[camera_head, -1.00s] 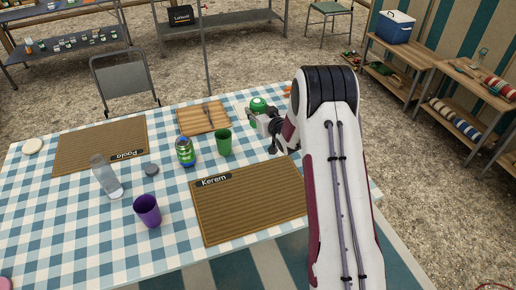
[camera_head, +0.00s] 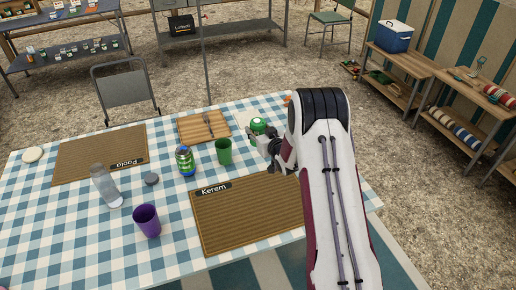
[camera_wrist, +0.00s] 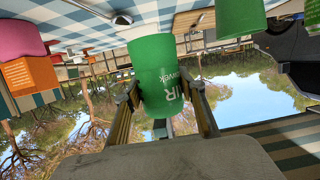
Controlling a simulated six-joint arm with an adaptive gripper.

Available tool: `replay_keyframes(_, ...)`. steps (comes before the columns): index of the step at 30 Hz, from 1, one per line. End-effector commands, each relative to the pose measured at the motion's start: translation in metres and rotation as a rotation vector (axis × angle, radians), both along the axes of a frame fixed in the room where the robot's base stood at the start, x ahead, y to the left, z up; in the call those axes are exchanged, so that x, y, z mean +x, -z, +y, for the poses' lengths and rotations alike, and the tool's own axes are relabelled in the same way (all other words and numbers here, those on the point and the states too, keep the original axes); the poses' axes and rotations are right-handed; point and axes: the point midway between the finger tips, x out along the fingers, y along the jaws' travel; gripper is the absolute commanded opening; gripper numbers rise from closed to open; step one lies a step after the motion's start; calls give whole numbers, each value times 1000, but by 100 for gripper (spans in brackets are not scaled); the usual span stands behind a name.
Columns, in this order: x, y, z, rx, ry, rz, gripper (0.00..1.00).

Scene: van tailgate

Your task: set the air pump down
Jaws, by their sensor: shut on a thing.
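The air pump (camera_head: 259,126) appears as a green rounded body at the far right part of the table. In the wrist view it is a green cylinder (camera_wrist: 160,75) with partly hidden white lettering. My gripper (camera_wrist: 165,100) is shut on it, one finger on each side. In the head view my gripper (camera_head: 272,145) is beside the pump, partly hidden by my arm. I cannot tell whether the pump's base touches the table.
A green cup (camera_head: 223,151) stands just left of the pump, near a labelled jar (camera_head: 185,160). A wooden board (camera_head: 203,126) lies behind them. The Kerem mat (camera_head: 245,215) in front is bare. An orange box (camera_wrist: 28,73) shows in the wrist view.

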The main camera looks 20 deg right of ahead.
Motion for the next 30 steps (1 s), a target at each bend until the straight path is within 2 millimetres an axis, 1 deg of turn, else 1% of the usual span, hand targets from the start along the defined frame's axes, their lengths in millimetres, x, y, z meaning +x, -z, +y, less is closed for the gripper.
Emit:
replay_keyframes(1, 0, 7, 0, 0, 0, -1, 10)
replay_keyframes(6, 0, 28, 0, -1, 0, 0, 10)
replay_keyframes(9, 1, 35, 0, -1, 0, -3, 10)
replay_keyframes(13, 1, 40, 0, 0, 1, -4, 10)
replay_keyframes(24, 1, 42, 0, -1, 0, -3, 10)
replay_keyframes(28, 0, 49, 0, 0, 1, -2, 10)
replay_keyframes(30, 0, 56, 0, 0, 1, 0, 10)
